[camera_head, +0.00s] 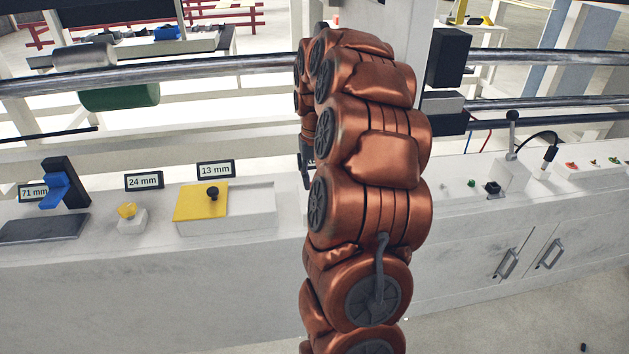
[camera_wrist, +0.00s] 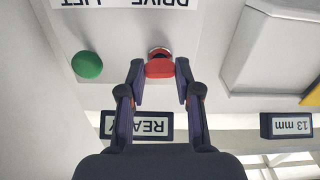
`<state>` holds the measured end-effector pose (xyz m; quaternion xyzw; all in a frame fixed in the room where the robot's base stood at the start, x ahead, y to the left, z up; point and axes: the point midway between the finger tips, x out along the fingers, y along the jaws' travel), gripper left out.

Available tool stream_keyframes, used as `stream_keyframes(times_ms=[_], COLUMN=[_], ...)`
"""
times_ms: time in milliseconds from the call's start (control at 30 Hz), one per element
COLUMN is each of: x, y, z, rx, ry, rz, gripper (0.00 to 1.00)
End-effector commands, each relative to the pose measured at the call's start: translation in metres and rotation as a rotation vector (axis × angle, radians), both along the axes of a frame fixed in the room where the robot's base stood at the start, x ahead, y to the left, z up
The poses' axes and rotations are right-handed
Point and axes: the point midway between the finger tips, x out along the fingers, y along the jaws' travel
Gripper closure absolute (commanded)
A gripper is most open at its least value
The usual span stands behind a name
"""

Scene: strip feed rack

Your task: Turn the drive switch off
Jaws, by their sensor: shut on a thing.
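The red switch knob (camera_wrist: 160,69) stands on a light panel, by a label reading DRIVE and LIFT (camera_wrist: 125,3), upside down in the wrist view. I take it for the drive switch. My gripper (camera_wrist: 159,72) has its two fingers on either side of the red knob and is shut on it. A metal collar shows at the knob's base. Its on or off position cannot be told. In the head view my copper-coloured arm hides the switch and most of the gripper.
A green button (camera_wrist: 87,64) sits beside the knob. A READY sign (camera_wrist: 150,125) is partly behind my fingers. In the head view, a yellow plate with a black knob (camera_head: 201,202) lies left of my arm, and a black lever (camera_head: 512,135) stands to the right. Metal rails (camera_head: 200,67) run behind.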

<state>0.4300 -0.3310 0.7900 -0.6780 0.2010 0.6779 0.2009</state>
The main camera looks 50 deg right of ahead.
Motion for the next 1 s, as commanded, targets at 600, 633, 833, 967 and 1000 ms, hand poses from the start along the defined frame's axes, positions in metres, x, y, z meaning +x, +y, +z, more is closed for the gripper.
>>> stream_keyframes(times_ms=[600,633,833,967,1000], x=[0.001,0.0011,0.0011,0.0005,0.0004], y=[0.0009,0.0008,0.001,0.0005,0.0004], z=[0.0005,0.0005,0.0003,0.0003,0.0003], rx=[0.001,0.001,0.002,0.001,0.001], ry=[-0.003,-0.003,-0.002,-0.002,-0.002], rz=[-0.089,-0.089,-0.089,-0.089,-0.089], gripper=[1.0,1.0,0.59,0.45,0.42])
